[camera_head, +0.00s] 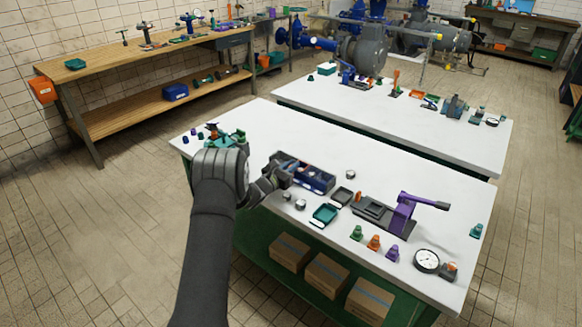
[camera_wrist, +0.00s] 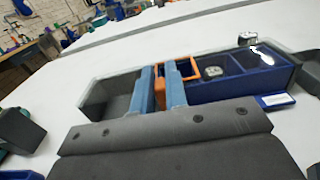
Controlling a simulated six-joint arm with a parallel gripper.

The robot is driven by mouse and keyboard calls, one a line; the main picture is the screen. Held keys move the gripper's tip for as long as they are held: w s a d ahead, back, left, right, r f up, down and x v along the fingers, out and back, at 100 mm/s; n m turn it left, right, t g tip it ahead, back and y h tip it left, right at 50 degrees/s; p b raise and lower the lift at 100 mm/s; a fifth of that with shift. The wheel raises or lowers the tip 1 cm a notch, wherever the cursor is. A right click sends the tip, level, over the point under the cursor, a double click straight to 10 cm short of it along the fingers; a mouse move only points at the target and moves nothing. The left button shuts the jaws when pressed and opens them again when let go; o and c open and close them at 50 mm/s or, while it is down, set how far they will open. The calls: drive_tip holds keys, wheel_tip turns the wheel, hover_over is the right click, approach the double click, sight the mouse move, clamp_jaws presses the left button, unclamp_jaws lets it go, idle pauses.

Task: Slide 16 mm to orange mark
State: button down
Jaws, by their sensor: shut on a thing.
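A long grey tray (camera_wrist: 110,92) lies on the white table. A dark blue compartmented box (camera_wrist: 237,88) fills its right part in the wrist view; the box also shows in the head view (camera_head: 316,178). My gripper (camera_wrist: 161,92) reaches over the tray and is shut on a small orange piece (camera_wrist: 160,95) between its light blue fingers. In the head view my gripper (camera_head: 284,172) is at the tray's left end. An orange frame (camera_wrist: 190,66) stands just behind and right of the fingers, partly hidden. I cannot tell which orange part is the mark.
A metal nut (camera_wrist: 214,71) sits in the box and another (camera_wrist: 247,39) is behind it. A blue label plate (camera_wrist: 274,101) is in front. A teal tray (camera_head: 325,214), a purple-handled device (camera_head: 405,212) and a gauge (camera_head: 427,260) stand to the right on the table.

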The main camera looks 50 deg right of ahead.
sight(280, 161)
drive_tip(key=shift+w, duration=2.6)
drive_tip(key=c, duration=1.4)
unclamp_jaws()
drive_tip(key=shift+c, duration=0.2)
drive_tip(key=a, duration=1.7)
drive_tip(key=shift+a, duration=0.25)
drive_tip(key=shift+d, duration=0.15)
